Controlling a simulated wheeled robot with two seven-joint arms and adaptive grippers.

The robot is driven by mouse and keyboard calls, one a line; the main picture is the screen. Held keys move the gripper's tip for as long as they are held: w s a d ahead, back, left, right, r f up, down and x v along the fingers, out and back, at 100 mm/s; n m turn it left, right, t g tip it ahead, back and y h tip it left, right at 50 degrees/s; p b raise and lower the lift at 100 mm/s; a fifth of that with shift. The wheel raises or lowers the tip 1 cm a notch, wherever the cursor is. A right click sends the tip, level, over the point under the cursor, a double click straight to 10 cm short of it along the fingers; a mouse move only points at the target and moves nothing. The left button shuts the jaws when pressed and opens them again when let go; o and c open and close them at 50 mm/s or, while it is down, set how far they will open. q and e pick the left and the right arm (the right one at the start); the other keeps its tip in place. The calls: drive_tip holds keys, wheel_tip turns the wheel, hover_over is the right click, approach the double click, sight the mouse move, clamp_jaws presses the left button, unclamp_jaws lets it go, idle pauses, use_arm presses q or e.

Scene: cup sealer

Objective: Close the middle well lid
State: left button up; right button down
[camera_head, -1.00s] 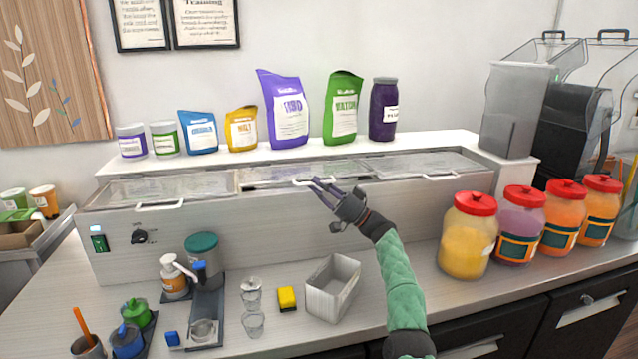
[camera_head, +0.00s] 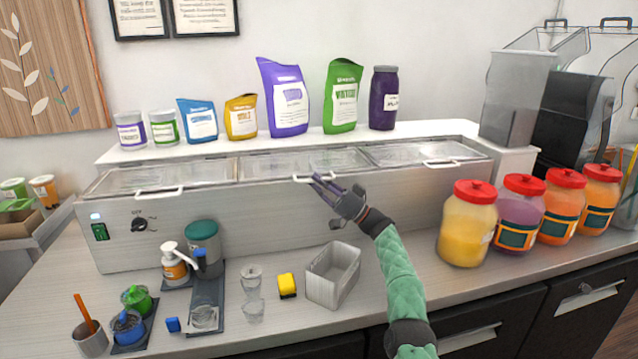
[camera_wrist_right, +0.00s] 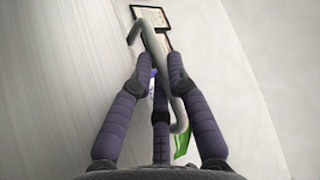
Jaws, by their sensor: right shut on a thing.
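The long grey counter unit has three clear well lids in a row. The middle well lid (camera_head: 272,168) lies about level with its neighbours, and containers show through it. Its white handle (camera_head: 302,179) is at the front edge, partly hidden by my right gripper (camera_head: 322,184). In the right wrist view the gripper (camera_wrist_right: 160,82) has its dark padded fingers closed around the grey bar of the handle (camera_wrist_right: 152,45). The left lid (camera_head: 135,182) and right lid (camera_head: 420,153) lie flat. My left gripper is not in view.
Bags and jars stand on the white shelf (camera_head: 225,145) behind the wells. Red-lidded jars (camera_head: 468,225) are on the right of the counter.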

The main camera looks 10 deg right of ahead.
drive_tip(key=shift+w+a+f, duration=0.1)
drive_tip(key=shift+w+f, duration=0.05)
drive_tip(key=shift+f, duration=0.45)
drive_tip(key=c, duration=1.5)
unclamp_jaws()
drive_tip(key=shift+f, duration=0.1)
drive_tip(key=shift+o, duration=0.2)
drive_tip(key=shift+s+d+f, duration=0.1)
drive_tip(key=shift+s+d, duration=0.1)
drive_tip(key=shift+d, duration=0.3)
drive_tip(key=v, duration=0.6)
drive_tip(key=shift+s+d+f, duration=0.1)
